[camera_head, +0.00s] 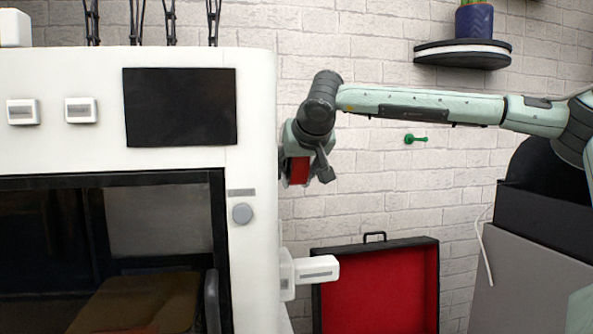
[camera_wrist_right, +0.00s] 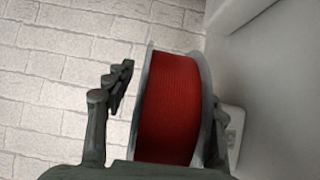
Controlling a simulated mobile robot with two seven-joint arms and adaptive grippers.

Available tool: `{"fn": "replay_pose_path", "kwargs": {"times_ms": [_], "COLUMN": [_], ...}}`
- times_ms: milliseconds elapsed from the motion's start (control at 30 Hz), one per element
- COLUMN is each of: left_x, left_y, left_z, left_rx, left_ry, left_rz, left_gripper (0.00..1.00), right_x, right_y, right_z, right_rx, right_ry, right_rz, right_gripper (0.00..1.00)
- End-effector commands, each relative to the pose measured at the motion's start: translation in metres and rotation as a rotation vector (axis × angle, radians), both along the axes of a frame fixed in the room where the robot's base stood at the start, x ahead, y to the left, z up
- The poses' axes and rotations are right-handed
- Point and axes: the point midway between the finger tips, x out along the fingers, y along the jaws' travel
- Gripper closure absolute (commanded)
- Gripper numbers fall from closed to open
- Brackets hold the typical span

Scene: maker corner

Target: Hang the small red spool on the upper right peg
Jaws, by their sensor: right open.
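The small red spool (camera_head: 299,170) is beside the right side of the white machine, with my right gripper (camera_head: 310,172) around it. In the right wrist view the spool (camera_wrist_right: 170,108), with clear rims, lies between the open fingers of the gripper (camera_wrist_right: 160,105). The left finger stands apart from the rim; the right finger is mostly hidden behind the spool. A white lower peg (camera_head: 316,269) sticks out from the machine's right side, empty. The upper right peg is not clearly visible; I cannot tell whether the spool rests on it. My left gripper is out of view.
The white machine (camera_head: 255,120) fills the left and its side wall (camera_wrist_right: 280,85) is close to the spool. A red-lined open case (camera_head: 380,288) stands below. A green hook (camera_head: 415,139) and a dark shelf (camera_head: 462,55) are on the brick wall.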

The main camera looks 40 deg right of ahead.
Motion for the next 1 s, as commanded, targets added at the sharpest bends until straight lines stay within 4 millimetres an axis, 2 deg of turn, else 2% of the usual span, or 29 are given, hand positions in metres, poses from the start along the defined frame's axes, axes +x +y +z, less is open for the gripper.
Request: {"fn": "replay_pose_path", "kwargs": {"times_ms": [233, 367, 800, 1000], "left_x": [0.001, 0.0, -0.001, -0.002], "left_y": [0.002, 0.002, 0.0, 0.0], "left_z": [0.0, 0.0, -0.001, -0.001], "left_rx": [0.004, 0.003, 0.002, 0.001], "left_ry": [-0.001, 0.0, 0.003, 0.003], "left_rz": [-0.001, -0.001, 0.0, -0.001], "left_gripper": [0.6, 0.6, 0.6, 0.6], "right_x": [0.0, -0.005, -0.068, -0.084], "right_y": [0.004, 0.008, 0.037, 0.045], "right_z": [-0.002, 0.004, 0.056, 0.067], "right_rx": [0.002, 0.002, -0.001, 0.001], "right_ry": [0.002, 0.0, -0.006, -0.003], "right_rz": [0.01, 0.012, 0.005, 0.002], "right_gripper": [0.38, 0.38, 0.38, 0.38]}}
